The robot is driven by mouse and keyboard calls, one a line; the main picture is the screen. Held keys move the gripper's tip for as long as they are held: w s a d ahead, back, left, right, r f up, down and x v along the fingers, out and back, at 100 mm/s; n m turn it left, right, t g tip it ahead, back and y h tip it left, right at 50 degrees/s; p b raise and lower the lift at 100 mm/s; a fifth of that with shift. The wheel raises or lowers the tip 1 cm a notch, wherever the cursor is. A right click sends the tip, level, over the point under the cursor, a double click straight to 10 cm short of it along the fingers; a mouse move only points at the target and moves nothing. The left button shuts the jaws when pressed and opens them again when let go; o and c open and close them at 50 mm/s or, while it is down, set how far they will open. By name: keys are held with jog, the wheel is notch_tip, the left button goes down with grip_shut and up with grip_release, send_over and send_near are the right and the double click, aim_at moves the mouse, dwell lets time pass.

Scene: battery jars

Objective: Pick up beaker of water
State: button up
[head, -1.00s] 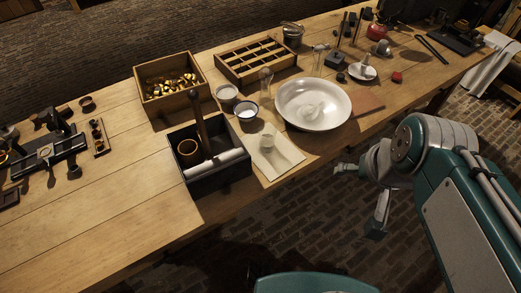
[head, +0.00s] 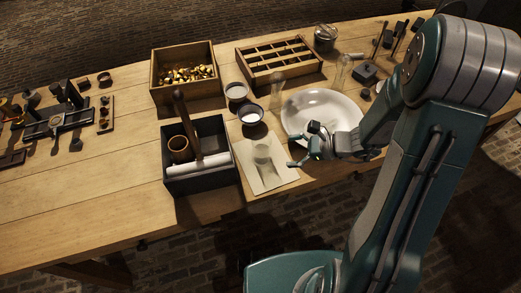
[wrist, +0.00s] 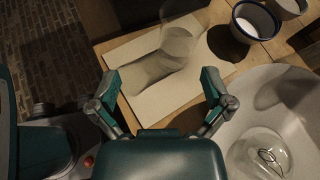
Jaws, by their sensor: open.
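A clear glass beaker (head: 262,153) stands on a pale sheet (head: 270,180) near the table's front edge. In the wrist view the beaker (wrist: 179,44) looks transparent and stands at the far part of the sheet; its water level cannot be made out. My gripper (head: 301,146) is open and empty, just right of the beaker, its fingers pointing left toward it. In the wrist view its two fingers (wrist: 160,80) spread apart over the sheet, with the beaker beyond the tips and not touched.
A large white bowl (head: 335,103) lies under and behind my wrist, with a glass item (wrist: 258,155) inside. Two small bowls (head: 251,113) (head: 236,92) stand behind the beaker. A dark tool box (head: 205,187) stands left. Slender glassware (head: 276,96) stands behind.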

aim_at(262, 151)
jog(key=f+m, duration=0.1)
jog(key=w+d+f+m+t, duration=0.1)
jog(key=f, duration=0.1)
jog(key=shift+w+d+m+t, duration=0.15)
jog(key=shift+w+m+t, duration=0.05)
jog(key=shift+m+t, duration=0.1)
jog(key=shift+w+a+f, duration=0.15)
jog(key=shift+a, duration=0.05)
jog(key=x, duration=0.9)
jog(key=shift+a, duration=0.35)
jog(key=shift+c, duration=0.3)
jog(key=c, duration=1.1)
